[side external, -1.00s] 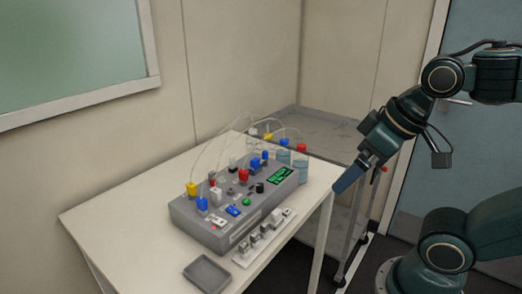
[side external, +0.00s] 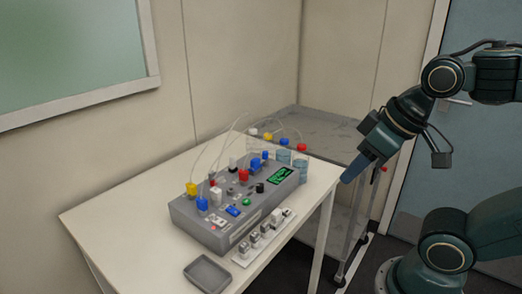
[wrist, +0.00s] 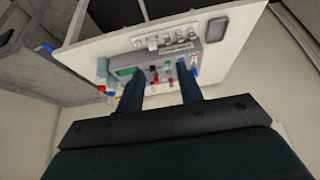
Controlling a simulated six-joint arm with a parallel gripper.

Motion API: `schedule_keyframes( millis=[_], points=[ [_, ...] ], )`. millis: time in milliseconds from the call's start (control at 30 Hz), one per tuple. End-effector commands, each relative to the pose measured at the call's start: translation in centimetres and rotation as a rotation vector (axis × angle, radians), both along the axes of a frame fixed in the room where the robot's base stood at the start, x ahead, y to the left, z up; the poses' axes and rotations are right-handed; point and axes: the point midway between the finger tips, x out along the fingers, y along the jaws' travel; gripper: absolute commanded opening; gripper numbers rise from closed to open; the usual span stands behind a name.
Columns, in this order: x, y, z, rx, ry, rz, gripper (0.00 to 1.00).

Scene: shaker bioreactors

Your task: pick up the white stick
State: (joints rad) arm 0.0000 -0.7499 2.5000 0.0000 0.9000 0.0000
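No white stick stands out clearly. The likeliest white pieces are a small white piece (side external: 288,212) at the right end of a pale strip and a white upright block (side external: 216,196) on the grey bioreactor box (side external: 190,221); I cannot tell which is meant. My gripper (side external: 346,181) is beyond the table's right edge, pointing down-left, empty and apart from everything. In the wrist view its two dark blue fingers (wrist: 160,88) are spread apart, with the box visible beyond them.
Thin tubes arch above the box. A grey cart (side external: 322,128) stands behind. The table's left part is clear.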

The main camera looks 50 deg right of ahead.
Motion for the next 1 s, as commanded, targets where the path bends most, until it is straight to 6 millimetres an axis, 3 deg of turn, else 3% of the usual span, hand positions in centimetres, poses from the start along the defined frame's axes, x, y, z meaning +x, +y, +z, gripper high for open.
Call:
schedule_keyframes(
  millis=[267, 467, 700, 1000],
  points=[
    [0.8, -0.1, 0.7, 0.013, 0.011, -0.029, 0.36],
    [3.3, -0.3, 2.6, 0.054, 0.044, -0.120, 0.36],
    [8.1, -0.9, 5.4, 0.122, 0.100, -0.289, 0.36],
    [14.9, -1.9, 7.4, 0.200, 0.167, -0.513, 0.36]
  ],
)
